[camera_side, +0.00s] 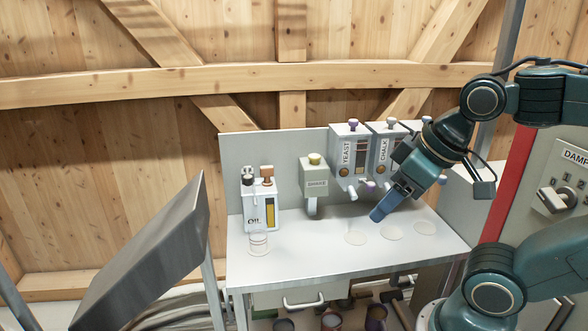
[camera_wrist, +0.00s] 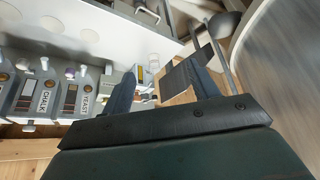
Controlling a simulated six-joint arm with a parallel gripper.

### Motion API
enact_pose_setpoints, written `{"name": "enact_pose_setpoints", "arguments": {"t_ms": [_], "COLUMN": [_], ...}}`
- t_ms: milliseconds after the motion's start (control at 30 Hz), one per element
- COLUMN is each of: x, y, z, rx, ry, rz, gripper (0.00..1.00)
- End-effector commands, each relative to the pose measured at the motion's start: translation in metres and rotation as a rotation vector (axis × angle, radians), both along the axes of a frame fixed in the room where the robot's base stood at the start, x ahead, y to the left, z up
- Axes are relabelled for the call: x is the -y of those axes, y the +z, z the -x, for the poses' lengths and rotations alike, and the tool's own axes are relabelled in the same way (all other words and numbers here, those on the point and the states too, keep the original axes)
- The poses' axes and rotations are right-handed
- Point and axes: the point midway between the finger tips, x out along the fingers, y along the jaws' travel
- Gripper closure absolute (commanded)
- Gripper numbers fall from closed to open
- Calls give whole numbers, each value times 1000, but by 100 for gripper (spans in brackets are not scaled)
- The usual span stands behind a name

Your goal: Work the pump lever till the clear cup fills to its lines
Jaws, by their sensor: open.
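The clear cup (camera_side: 258,243) stands upright on the bench, in front of the white OIL dispenser (camera_side: 257,205). Faint rings show on it, but I cannot make out its fill level. The dispenser has a yellow window, a dark knob (camera_side: 247,179) and a brown knob (camera_side: 267,172) on top; I cannot tell which belongs to the pump lever. My gripper (camera_side: 378,214) is above the right part of the bench, well right of the cup and dispenser. It is open and empty. In the wrist view my gripper (camera_wrist: 165,85) has its two fingers apart, with the dispenser small between them.
A tan dispenser (camera_side: 314,180) with a yellow knob stands right of the oil. YEAST (camera_side: 349,158) and CHALK (camera_side: 384,153) units are behind my gripper. Pale discs (camera_side: 391,233) lie on the bench (camera_side: 320,258). A tilted grey panel (camera_side: 145,255) stands at left.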

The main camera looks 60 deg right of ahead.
Motion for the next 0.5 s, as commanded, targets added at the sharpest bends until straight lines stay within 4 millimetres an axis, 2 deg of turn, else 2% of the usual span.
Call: {"name": "enact_pose_setpoints", "arguments": {"t_ms": [233, 500], "x": [0, 1], "y": [0, 3], "z": [0, -6], "rx": [0, 2], "ry": [0, -17], "rz": [0, -7], "gripper": [40, 93]}}
